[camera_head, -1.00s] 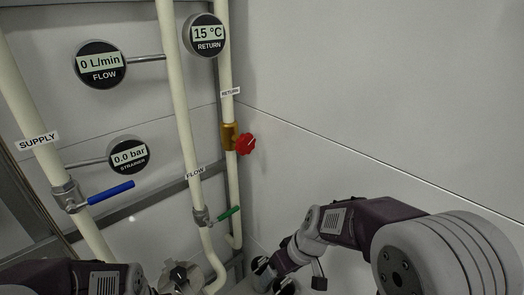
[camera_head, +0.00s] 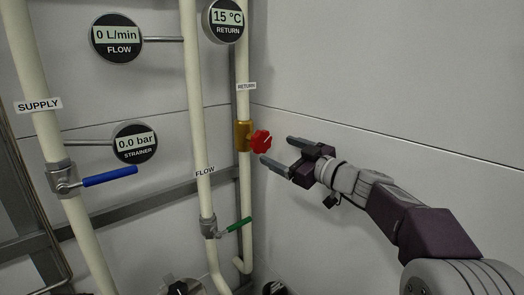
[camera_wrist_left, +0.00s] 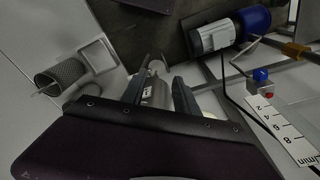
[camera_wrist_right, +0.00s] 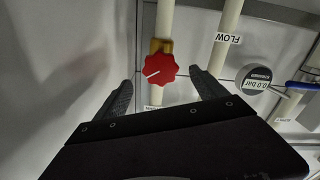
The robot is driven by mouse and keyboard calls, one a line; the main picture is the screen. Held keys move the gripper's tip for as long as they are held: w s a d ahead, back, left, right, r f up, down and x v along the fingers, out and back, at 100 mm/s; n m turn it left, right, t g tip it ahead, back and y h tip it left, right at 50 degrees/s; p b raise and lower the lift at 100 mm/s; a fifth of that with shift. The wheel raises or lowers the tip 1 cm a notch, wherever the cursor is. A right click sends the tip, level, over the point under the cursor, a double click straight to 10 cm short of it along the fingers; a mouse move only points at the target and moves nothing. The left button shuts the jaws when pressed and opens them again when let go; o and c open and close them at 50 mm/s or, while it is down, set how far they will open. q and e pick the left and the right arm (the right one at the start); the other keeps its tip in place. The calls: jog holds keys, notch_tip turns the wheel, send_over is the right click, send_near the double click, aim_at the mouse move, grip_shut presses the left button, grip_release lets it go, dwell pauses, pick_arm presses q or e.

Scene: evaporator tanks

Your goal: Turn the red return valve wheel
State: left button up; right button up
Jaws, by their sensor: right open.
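The red return valve wheel (camera_head: 261,141) sits on a brass valve body (camera_head: 243,136) on the return pipe, below the RETURN label. My right gripper (camera_head: 276,150) is open and empty, just to the right of the wheel, with its fingers pointing at it. In the right wrist view the red wheel (camera_wrist_right: 160,69) shows ahead of and between the two spread fingers (camera_wrist_right: 160,92), apart from them, with a white line on its face. My left gripper (camera_wrist_left: 160,75) shows only in the left wrist view; its two fingers are apart, with a grey cylindrical part beyond them.
The blue supply handle (camera_head: 110,177) and green flow handle (camera_head: 233,226) are on pipes to the left. The flow gauge (camera_head: 117,38), strainer gauge (camera_head: 135,143) and return gauge (camera_head: 224,20) stand out from the pipes. A bare wall (camera_head: 390,80) is on the right.

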aim_at(264, 143)
jog(key=p+x, duration=0.4)
jog(key=x, duration=0.4)
jog(key=shift+d, duration=0.1)
jog(key=shift+w, duration=0.2)
jog(key=shift+f, duration=0.1)
jog(key=shift+c, duration=0.2)
